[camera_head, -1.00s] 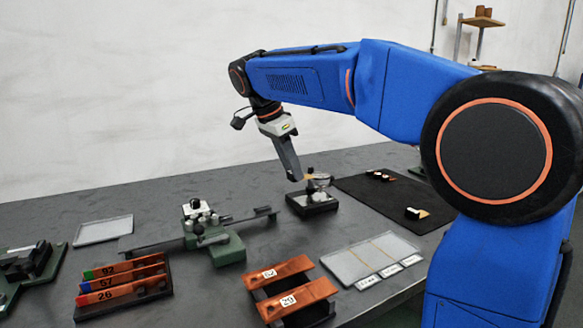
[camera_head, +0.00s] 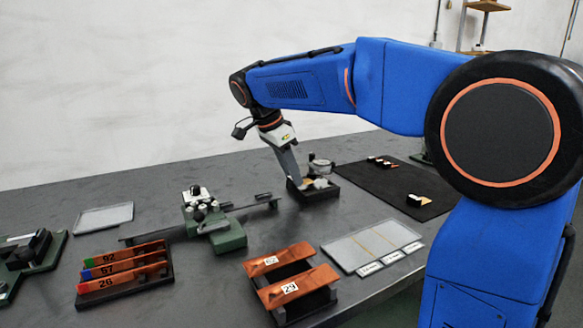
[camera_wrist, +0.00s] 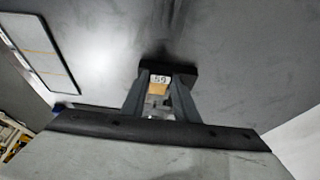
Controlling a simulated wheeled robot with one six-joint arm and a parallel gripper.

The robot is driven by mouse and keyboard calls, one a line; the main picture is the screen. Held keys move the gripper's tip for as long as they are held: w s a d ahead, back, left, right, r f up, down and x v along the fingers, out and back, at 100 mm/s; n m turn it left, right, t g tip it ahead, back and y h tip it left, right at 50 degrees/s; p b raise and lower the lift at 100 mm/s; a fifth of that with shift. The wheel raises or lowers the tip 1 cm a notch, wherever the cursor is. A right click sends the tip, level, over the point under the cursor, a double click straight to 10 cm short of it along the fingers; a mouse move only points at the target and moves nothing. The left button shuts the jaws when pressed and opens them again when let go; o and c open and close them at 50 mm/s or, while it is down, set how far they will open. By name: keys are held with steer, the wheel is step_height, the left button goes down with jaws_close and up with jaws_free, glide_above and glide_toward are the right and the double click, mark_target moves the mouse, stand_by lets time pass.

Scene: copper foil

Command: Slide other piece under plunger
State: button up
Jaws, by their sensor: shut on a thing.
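My gripper (camera_head: 300,182) points down at the small plunger device, a black block (camera_head: 324,191) with a pale metal round part (camera_head: 321,166) on top. The gripper is shut on a small tan, copper-like piece (camera_wrist: 157,89), seen between the fingers in the wrist view, with a pale numbered label at its far end. In the head view the fingertips are at the device's left side, low over its block. The fingers partly hide the piece, and I cannot tell how far it lies under the plunger.
A black mat (camera_head: 372,182) with several small pieces lies to the right. A tray with labelled sections (camera_head: 350,252) stands in front. Copper strips lie on a left rack (camera_head: 160,292) and a middle rack (camera_head: 290,312). A green-based tool (camera_head: 228,238) with a long bar stands left of the device.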

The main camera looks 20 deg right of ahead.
mark_target(310, 180)
steer(key=shift+f, duration=0.65)
stand_by(0.8)
steer(key=shift+w+d, duration=0.25)
steer(key=shift+d, duration=1)
steer(key=shift+w+d, duration=0.25)
steer(key=shift+d, duration=0.95)
stand_by(2.8)
steer(key=shift+f, duration=0.15)
stand_by(0.9)
steer(key=o, duration=0.7)
